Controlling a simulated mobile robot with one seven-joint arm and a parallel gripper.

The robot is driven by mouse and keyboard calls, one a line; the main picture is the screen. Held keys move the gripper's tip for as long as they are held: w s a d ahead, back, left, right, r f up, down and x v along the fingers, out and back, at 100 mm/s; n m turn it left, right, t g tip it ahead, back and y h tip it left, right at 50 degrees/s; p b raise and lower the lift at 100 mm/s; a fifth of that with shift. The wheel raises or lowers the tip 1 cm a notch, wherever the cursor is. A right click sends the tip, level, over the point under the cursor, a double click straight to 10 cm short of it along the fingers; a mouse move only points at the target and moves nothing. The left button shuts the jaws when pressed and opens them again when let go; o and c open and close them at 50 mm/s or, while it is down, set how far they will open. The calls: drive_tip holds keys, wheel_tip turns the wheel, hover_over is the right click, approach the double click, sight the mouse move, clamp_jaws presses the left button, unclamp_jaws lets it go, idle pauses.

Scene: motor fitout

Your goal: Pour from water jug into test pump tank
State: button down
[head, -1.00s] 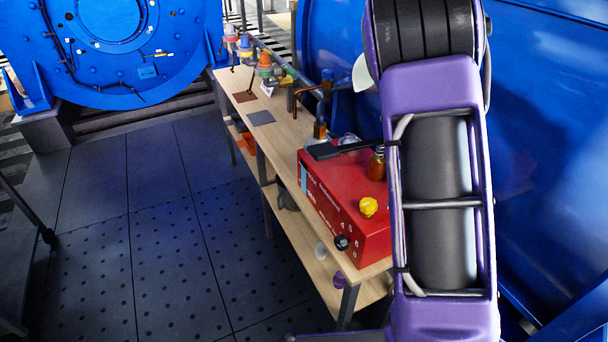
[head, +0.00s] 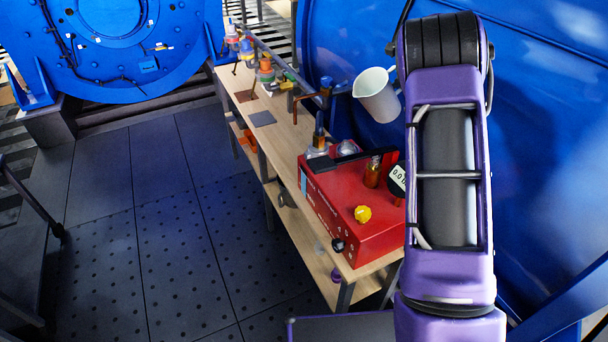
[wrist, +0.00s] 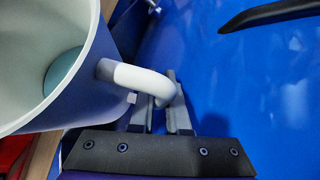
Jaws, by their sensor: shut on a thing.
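The water jug (head: 378,97) is white with a spout, held in the air above the back of the bench and tilted slightly to the left in the head view. In the wrist view the jug (wrist: 97,85) fills the left side, with bluish water low inside. My gripper (wrist: 172,100) is shut on the jug's white handle. In the head view my arm hides the gripper. The test pump (head: 345,210) is a red box on the bench, below and left of the jug, with a black handle, a yellow knob and a gauge. I cannot make out its tank opening clearly.
The wooden bench (head: 284,138) carries a blue-handled valve (head: 326,86), copper pipe and several coloured items at its far end. A large blue casing (head: 545,130) stands close behind the bench and my arm. The dark floor at left is clear.

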sight(391, 71)
drive_tip(key=f+y, duration=0.1)
drive_tip(key=a+f+m+g+y, duration=0.1)
drive_tip(key=f, duration=0.1)
drive_tip(key=a+f+m+y, duration=0.1)
drive_tip(key=f+y, duration=0.1)
drive_tip(key=shift+s+g, duration=0.4)
drive_tip(key=shift+s+a+f+m+y, duration=0.15)
drive_tip(key=shift+a+f+m+y, duration=0.35)
drive_tip(key=shift+y, duration=0.1)
drive_tip(key=shift+r, duration=0.1)
drive_tip(key=shift+r, duration=4.95)
drive_tip(key=shift+s, duration=0.1)
